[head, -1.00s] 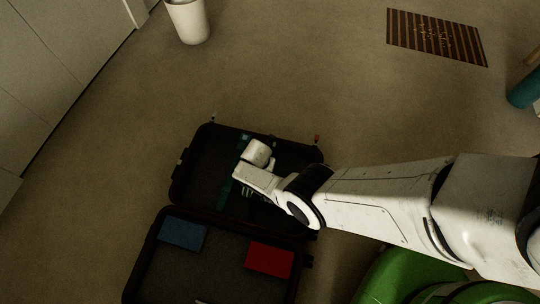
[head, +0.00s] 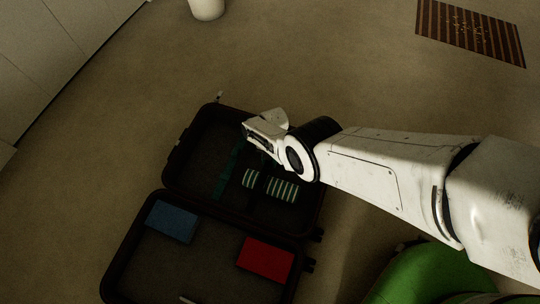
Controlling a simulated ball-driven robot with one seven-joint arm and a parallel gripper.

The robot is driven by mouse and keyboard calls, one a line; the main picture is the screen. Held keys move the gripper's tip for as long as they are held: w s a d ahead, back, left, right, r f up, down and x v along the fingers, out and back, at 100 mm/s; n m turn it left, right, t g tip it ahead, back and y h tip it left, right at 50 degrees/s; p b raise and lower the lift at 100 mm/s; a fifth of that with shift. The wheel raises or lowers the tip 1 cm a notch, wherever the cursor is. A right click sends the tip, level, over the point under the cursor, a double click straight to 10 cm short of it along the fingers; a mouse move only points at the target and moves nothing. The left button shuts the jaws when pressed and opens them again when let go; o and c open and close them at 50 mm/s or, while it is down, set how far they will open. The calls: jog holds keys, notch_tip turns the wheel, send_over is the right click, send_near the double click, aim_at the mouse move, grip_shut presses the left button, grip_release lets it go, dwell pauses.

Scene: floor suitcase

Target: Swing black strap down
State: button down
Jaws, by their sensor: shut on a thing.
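An open dark suitcase (head: 168,160) lies on the floor. Its upper half holds a green-and-white striped bundle (head: 283,190) with a dark band around its middle, and a teal strap (head: 228,168) to its left. My gripper (head: 256,133) is over the top part of that half, above the bundle in the picture, with its jaws shut. The black strap is hard to tell from the dark lining; the part in the jaws is mostly hidden by my gripper.
A blue block (head: 172,221) and a red block (head: 265,259) lie in the suitcase's lower half. A white bin (head: 207,8) and a striped mat (head: 470,32) are farther off. The floor around the suitcase is mostly clear.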

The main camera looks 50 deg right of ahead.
jog(key=shift+a+f, duration=0.1)
jog(key=shift+f, duration=0.1)
jog(key=c, duration=0.9)
grip_release()
jog(key=shift+r, duration=0.1)
jog(key=r+p, duration=0.3)
jog(key=d+r+p, duration=0.1)
jog(key=r+p, duration=0.2)
jog(key=r, duration=0.1)
jog(key=d+r+p, duration=0.1)
jog(key=r+p, duration=0.1)
jog(key=r, duration=0.1)
jog(key=shift+w+r+p, duration=0.25)
jog(key=shift+w+p, duration=0.1)
jog(key=shift+p, duration=0.05)
